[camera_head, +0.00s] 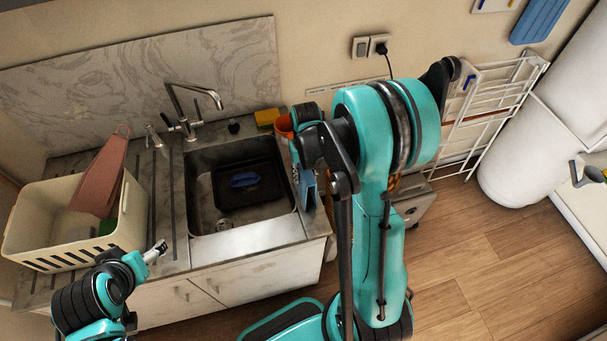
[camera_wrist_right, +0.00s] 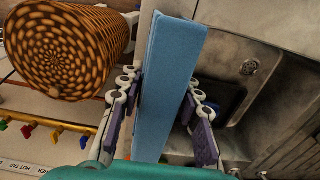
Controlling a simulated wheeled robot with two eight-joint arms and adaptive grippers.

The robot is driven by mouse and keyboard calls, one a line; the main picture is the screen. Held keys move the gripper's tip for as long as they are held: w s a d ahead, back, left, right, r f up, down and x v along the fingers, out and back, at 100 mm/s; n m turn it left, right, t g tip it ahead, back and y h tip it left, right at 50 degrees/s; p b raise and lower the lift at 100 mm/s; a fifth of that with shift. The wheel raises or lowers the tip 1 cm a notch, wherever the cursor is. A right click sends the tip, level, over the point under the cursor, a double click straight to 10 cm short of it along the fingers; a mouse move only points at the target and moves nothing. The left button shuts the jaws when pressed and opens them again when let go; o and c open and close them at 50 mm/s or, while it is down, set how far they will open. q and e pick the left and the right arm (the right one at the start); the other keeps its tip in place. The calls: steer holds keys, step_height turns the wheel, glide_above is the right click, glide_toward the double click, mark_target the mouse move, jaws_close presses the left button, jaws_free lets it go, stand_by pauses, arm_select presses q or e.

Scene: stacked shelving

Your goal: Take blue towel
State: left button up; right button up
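A blue towel (camera_wrist_right: 173,80) hangs beside the sink in the right wrist view, its long flat face running down the middle. Its edge also shows in the head view (camera_head: 309,188), at the counter's right edge, partly hidden by my right arm. My right gripper (camera_wrist_right: 162,100) is open, with one finger on each side of the towel. The left finger is close to the towel and a gap shows on the right side. My left gripper (camera_head: 156,251) is in front of the counter near the crate, away from the towel; its finger opening is too small to judge.
The sink (camera_head: 243,185) holds a dark tray with a blue item. A cream crate (camera_head: 75,225) stands left on the counter (camera_head: 265,235). A wicker basket (camera_wrist_right: 68,50) and a hook rail (camera_wrist_right: 45,122) are beside the towel. A white rack (camera_head: 490,105) stands right.

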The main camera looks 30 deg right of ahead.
jaws_close()
steer(key=shift+r, duration=0.1)
